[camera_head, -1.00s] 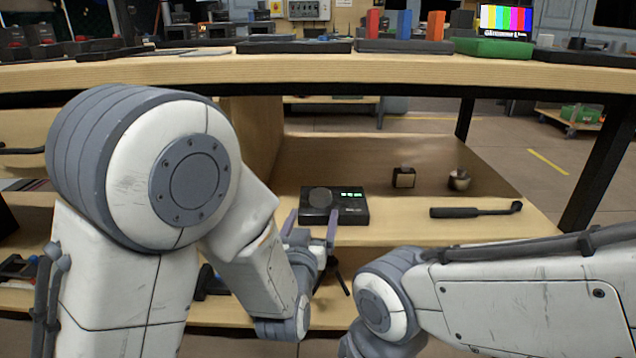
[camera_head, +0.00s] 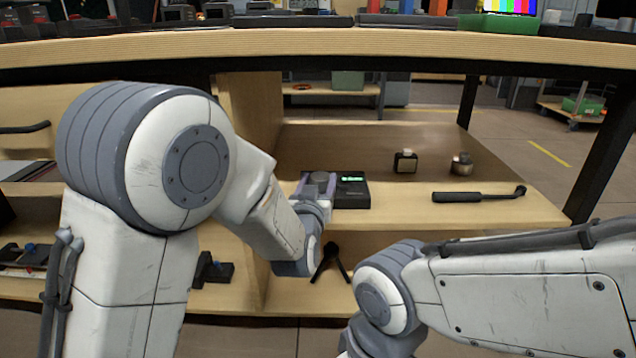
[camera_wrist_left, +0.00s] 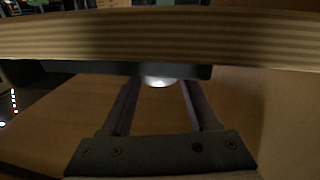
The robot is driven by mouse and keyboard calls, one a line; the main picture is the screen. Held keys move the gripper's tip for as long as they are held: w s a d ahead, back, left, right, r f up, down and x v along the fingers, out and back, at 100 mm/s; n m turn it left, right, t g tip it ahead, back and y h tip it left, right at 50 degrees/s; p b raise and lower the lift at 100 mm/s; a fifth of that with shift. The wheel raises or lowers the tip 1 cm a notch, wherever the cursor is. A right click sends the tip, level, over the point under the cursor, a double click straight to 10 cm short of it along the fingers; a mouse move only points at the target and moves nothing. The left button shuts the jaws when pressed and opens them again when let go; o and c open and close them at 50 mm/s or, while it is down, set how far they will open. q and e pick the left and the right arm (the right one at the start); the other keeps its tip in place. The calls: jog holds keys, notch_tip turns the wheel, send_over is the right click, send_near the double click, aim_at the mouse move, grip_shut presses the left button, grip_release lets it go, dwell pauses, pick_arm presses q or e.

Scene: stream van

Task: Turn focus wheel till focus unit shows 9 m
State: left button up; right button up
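The focus unit (camera_head: 350,200) is a black box on the shelf under the tabletop. Its lit green display (camera_head: 352,178) is too small to read. The round grey focus wheel (camera_head: 319,178) sits on its left part. My left gripper (camera_head: 316,187) reaches in from the front, with its fingers on either side of the wheel. In the left wrist view the left gripper (camera_wrist_left: 160,95) has its fingers apart, with the pale wheel (camera_wrist_left: 160,82) between the tips and a small gap each side. Contact cannot be made out. My right arm shows, but its gripper is out of sight.
The wooden tabletop edge (camera_head: 400,48) runs close above the shelf. Right of the unit are a small dark block (camera_head: 405,162), a round metallic piece (camera_head: 462,163) and a black-handled tool (camera_head: 478,195). A black tripod-like thing (camera_head: 331,260) stands below the shelf front.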

pick_arm(q)
jog(key=shift+d+r+n+y+p, duration=0.1)
jog(key=shift+d+n+y+p, duration=0.1)
jog(key=shift+n+y+p, duration=0.5)
jog(key=shift+y, duration=0.5)
jog(key=o, duration=1.3)
jog(key=shift+o, duration=0.2)
jog(key=s+p, duration=0.3)
jog(key=s, duration=0.7)
jog(key=shift+s+p, duration=0.3)
jog(key=shift+p, duration=0.05)
